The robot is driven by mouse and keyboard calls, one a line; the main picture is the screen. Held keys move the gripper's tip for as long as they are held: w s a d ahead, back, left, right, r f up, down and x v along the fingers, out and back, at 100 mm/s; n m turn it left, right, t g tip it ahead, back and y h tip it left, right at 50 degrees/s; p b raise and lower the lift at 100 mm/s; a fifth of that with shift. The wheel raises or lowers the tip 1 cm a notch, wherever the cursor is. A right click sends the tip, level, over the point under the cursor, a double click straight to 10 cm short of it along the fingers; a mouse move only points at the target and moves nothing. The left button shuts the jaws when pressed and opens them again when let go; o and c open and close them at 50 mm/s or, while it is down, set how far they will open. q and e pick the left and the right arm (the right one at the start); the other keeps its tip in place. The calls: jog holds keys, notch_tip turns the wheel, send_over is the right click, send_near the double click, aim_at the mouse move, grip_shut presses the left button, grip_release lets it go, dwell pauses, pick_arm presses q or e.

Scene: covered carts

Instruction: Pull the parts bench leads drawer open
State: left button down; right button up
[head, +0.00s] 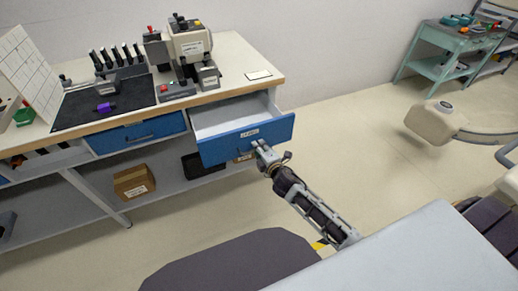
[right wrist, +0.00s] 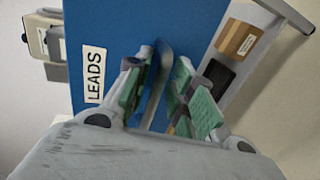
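The leads drawer (head: 218,150) is the blue-fronted drawer at the right end of the parts bench (head: 228,95). It stands pulled out, and its pale, empty-looking inside shows. In the right wrist view the drawer front (right wrist: 120,30) carries a LEADS label (right wrist: 94,75). My right gripper (head: 259,146) is at the front's handle. In the right wrist view the green-padded fingers are on both sides of the thin handle (right wrist: 160,75), closed on it. The fingers hide part of the handle. My left gripper is in neither view.
A second blue drawer (head: 138,134) to the left is shut. A microscope-like device (head: 190,45) and a black mat (head: 105,103) are on the bench top. A cardboard box (head: 134,182) is on the lower shelf. A beige rounded unit (head: 433,119) stands right; floor between is clear.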

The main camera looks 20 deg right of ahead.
jog(key=shift+v, duration=6)
jog(key=shift+a, duration=0.1)
jog(key=shift+m, duration=0.4)
